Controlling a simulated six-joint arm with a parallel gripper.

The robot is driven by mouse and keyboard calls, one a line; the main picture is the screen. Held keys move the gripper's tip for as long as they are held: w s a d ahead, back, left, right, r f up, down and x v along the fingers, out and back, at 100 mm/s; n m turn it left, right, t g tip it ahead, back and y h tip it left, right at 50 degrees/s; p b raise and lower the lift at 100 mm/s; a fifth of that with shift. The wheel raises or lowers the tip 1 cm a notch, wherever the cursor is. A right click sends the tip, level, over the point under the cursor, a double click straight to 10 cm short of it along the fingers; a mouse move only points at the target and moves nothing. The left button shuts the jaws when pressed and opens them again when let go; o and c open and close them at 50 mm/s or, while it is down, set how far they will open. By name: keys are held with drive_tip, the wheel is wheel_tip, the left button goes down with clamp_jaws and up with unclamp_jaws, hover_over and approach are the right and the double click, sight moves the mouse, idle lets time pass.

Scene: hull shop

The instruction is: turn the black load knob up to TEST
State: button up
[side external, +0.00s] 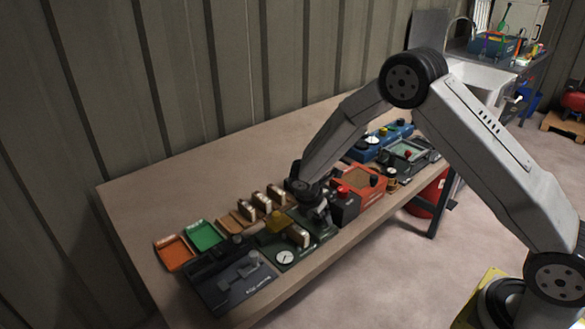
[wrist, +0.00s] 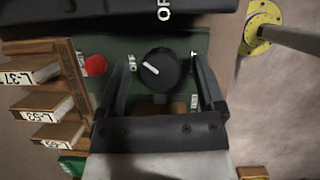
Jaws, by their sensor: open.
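The black load knob (wrist: 166,73) stands on a green panel (wrist: 187,42) in the wrist view. Its white pointer line points left, towards the OFF label (wrist: 132,62). Another small label (wrist: 194,101) on the panel's right side is too small to read surely. My gripper (wrist: 160,58) is open, with one finger on each side of the knob and a gap visible on both sides. In the side view my gripper (side external: 318,209) is low over the green panel, and it hides the knob there.
A red button (wrist: 96,65) is left of the knob. Wooden holders with labelled blocks (wrist: 42,107) stand further left. A dark unit (wrist: 100,18) borders the panel. In the side view, a red-orange box (side external: 358,184) stands close to the right; the bench's back left (side external: 150,200) is clear.

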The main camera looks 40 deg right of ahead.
drive_tip(key=shift+f, duration=0.1)
clamp_jaws()
